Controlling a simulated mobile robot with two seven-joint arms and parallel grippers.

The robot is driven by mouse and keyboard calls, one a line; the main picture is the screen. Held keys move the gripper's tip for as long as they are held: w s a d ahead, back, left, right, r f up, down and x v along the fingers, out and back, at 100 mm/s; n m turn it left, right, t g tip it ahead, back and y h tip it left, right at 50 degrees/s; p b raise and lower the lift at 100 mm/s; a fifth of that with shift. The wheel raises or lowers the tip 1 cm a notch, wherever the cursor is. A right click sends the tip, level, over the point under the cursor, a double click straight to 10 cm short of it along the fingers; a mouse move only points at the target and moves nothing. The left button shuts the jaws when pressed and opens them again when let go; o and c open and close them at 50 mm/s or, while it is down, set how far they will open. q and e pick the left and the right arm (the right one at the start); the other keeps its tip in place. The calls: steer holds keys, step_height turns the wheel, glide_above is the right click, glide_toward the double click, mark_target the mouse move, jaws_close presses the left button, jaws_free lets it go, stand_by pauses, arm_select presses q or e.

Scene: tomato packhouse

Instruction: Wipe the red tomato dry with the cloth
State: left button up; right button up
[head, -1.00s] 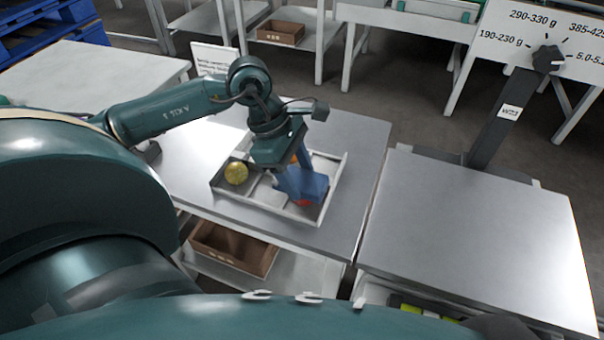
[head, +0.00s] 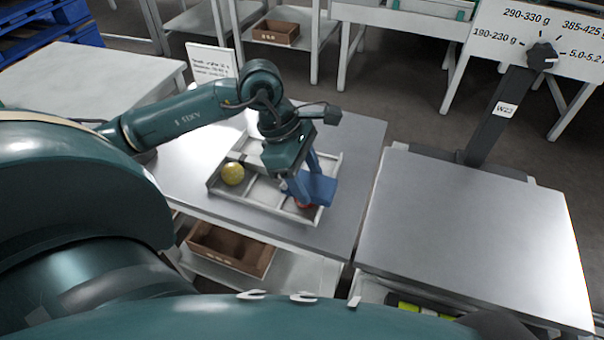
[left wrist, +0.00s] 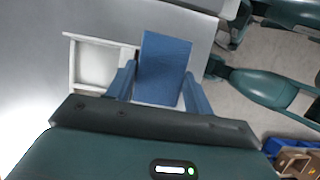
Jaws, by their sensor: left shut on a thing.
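My left gripper (head: 306,188) is shut on a folded blue cloth (head: 321,190) over the right front part of a divided tray (head: 255,206). The red tomato (head: 304,206) shows only as a small sliver under the cloth's lower left edge. The cloth and fingers hide the rest, so I cannot tell whether the cloth presses on it. In the left wrist view, the cloth (left wrist: 163,68) fills the space between the fingers and hides the tomato. My right gripper is not in view.
A yellow tomato (head: 233,173) sits in the tray's left compartment. The tray stands on a grey metal table (head: 350,150). A small sign (head: 211,62) stands behind. A brown crate (head: 232,250) is on the shelf below. The table at right (head: 470,240) is bare.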

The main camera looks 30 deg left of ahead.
arm_select(q)
steer(key=shift+s+a+f, duration=0.1)
steer(key=shift+s+f, duration=0.05)
steer(key=shift+f, duration=0.05)
steer(key=shift+s+a+b, duration=0.1)
steer(key=shift+a+b, duration=0.25)
steer(key=shift+a, duration=0.2)
steer(key=shift+s+a, duration=0.15)
steer(key=shift+a, duration=0.5)
steer(key=shift+d, duration=0.15)
steer(key=shift+w+d, duration=0.15)
steer(key=shift+d, duration=0.45)
steer(key=shift+w+d, duration=0.15)
steer(key=shift+d, duration=0.4)
